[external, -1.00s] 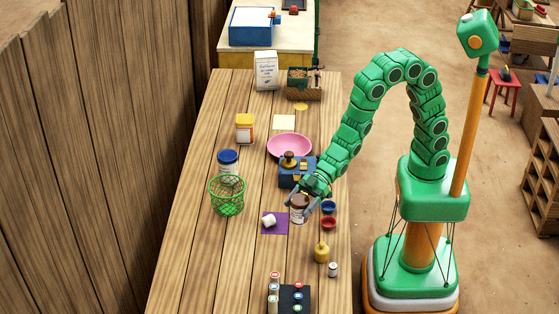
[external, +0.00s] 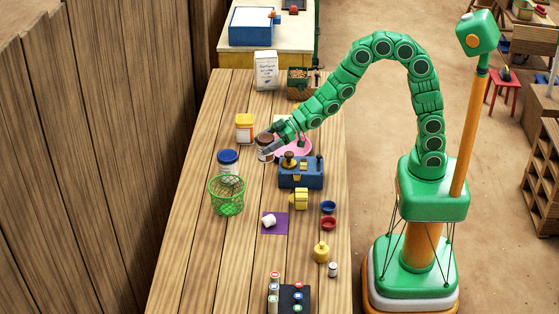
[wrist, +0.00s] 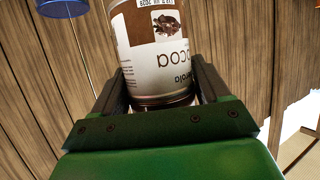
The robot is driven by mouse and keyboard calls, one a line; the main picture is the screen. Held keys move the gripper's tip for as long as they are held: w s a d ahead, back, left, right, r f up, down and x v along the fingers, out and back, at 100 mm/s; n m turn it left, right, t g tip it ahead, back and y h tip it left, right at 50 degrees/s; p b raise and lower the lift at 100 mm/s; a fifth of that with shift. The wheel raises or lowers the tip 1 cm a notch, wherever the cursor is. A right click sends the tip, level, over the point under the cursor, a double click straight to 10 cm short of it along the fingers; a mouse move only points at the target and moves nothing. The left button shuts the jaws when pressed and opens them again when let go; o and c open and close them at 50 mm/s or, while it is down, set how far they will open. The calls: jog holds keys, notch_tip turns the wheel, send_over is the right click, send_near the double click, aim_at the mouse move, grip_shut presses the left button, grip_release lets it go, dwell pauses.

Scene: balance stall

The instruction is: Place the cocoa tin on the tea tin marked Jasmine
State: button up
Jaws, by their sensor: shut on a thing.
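My gripper (external: 270,140) is shut on the cocoa tin (external: 265,154), a white and brown tin with a brown lid. In the wrist view the cocoa tin (wrist: 158,62) sits between the fingers, its lettering upside down. In the external view it shows between a yellow tin (external: 244,128) and a blue-lidded tin (external: 228,168) on the left and the pink bowl on the right. A blue lid (wrist: 63,7) shows at the top left of the wrist view. No Jasmine marking is readable, so I cannot tell which tin is the tea tin.
A pink bowl (external: 302,150) is partly behind my gripper. A blue box with knobs (external: 301,180), a yellow object (external: 299,199), a green wire basket (external: 227,196) and a purple mat (external: 275,230) stand nearer the front. The table's left front area is clear.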

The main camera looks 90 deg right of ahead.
jog(key=s+d+r+m+t+h, duration=0.1)
jog(key=d+r+m+h, duration=0.2)
jog(key=d, duration=1.3)
jog(key=d+r+m+h, duration=0.2)
jog(key=d+r+h, duration=0.1)
jog(key=d, duration=1.4)
send_over(245, 118)
notch_tip(245, 118, down, 10)
jog(key=shift+a, duration=0.25)
jog(key=shift+w+f, duration=0.1)
jog(key=shift+f, duration=1.45)
jog(key=shift+f, duration=0.2)
jog(key=o, duration=1.1)
